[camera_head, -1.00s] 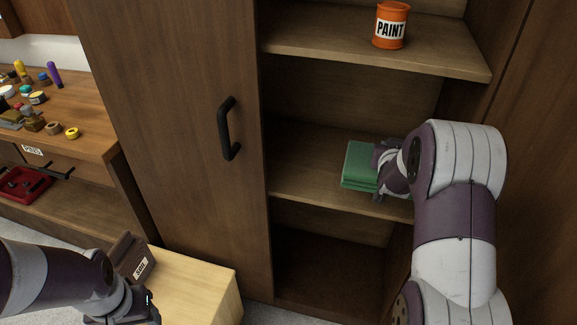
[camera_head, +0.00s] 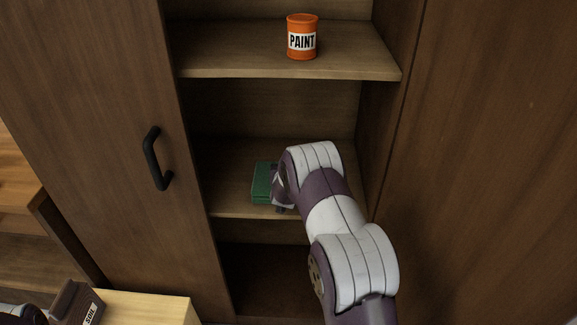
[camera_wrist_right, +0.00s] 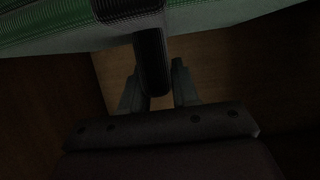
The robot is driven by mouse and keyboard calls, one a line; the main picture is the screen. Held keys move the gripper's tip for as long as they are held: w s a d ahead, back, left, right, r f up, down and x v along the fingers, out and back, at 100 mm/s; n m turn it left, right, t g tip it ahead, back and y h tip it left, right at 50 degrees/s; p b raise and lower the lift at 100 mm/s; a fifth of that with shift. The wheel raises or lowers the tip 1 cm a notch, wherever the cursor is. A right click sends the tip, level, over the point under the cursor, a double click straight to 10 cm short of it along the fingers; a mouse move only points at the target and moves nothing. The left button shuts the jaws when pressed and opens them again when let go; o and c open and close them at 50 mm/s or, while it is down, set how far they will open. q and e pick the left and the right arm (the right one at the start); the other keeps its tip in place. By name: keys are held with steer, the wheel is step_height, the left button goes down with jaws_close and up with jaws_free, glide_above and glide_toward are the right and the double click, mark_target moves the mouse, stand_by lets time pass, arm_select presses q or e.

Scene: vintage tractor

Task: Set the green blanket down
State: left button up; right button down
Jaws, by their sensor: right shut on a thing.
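The green blanket (camera_head: 262,184) is a folded block at the middle shelf (camera_head: 230,208) of the open cabinet. It is over the shelf board, near its front edge; I cannot tell whether its underside touches the board. My right gripper (camera_head: 280,188) is shut on the blanket from its right side, partly hidden by my arm. In the right wrist view the blanket (camera_wrist_right: 50,25) fills the top edge, and a dark bar (camera_wrist_right: 152,65) shows between the fingers of my right gripper (camera_wrist_right: 156,88). Only a bit of my left arm shows at the bottom left; its gripper is out of frame.
An orange paint can (camera_head: 302,40) stands on the shelf above. The cabinet door (camera_head: 100,130) with a black handle (camera_head: 155,160) is at the left, and a side panel (camera_head: 480,150) at the right. A brown soil box (camera_head: 75,303) is on a light wooden block (camera_head: 150,308) below.

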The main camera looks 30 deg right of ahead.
steer(key=c, duration=0.8)
jaws_free()
steer(key=shift+c, duration=0.2)
steer(key=shift+s, duration=0.1)
